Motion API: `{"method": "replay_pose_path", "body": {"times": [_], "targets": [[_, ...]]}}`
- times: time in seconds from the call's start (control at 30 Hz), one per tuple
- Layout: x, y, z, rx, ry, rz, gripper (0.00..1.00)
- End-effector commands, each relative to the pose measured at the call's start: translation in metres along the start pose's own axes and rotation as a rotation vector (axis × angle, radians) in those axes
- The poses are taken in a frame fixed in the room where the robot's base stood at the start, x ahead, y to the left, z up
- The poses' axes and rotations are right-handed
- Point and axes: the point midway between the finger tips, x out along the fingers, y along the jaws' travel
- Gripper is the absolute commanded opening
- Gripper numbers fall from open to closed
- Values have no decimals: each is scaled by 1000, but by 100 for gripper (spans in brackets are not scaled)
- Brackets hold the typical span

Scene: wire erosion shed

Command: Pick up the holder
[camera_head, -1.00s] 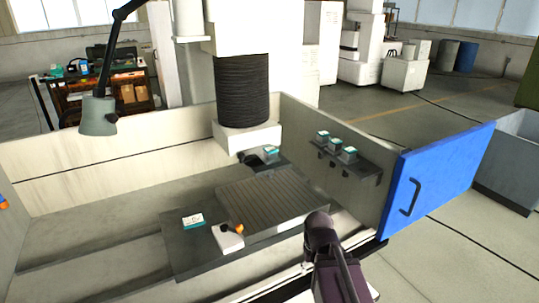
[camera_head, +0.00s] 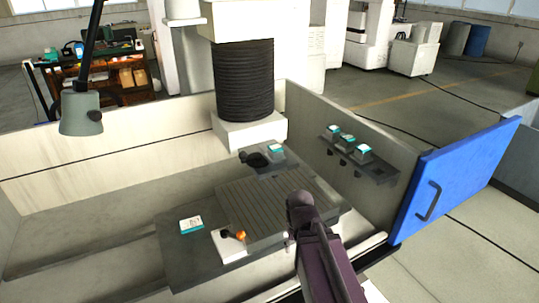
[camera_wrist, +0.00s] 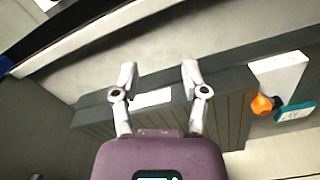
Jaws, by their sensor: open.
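Several small teal-topped blocks that may be holders are in the head view. Some stand on the grey wall shelf (camera_head: 385,172), such as the front block (camera_head: 363,154). Another block (camera_head: 277,151) sits at the back of the machine bed, and a white-and-teal piece (camera_head: 191,224) lies on the dark plate at left. I cannot tell which is the holder meant. My gripper (camera_wrist: 160,78) is open, with no object visibly gripped. Its fingers show over a dark edge with a white rectangle (camera_wrist: 152,98) beyond. In the head view the fingertips are hidden behind my arm.
A white block (camera_head: 228,246) with an orange knob (camera_head: 240,235) stands beside the grooved plate (camera_head: 262,205). Tank walls surround the bed, and a blue door (camera_head: 455,180) stands at right. A lamp (camera_head: 80,112) hangs at left. A black column (camera_head: 243,80) rises behind.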

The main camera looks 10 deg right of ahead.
Motion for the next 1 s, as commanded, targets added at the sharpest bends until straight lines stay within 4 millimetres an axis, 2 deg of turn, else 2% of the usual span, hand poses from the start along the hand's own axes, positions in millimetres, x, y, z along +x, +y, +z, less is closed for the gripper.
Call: {"method": "replay_pose_path", "body": {"times": [0.4,0.53,0.57,0.77,1.0], "targets": [[0,0,0,0,0,0,57],[-2,0,-1,-1,0,0,96],[-2,0,-2,-1,0,0,100],[-19,0,-15,-13,0,0,100],[-59,0,-50,-48,0,0,100]]}}
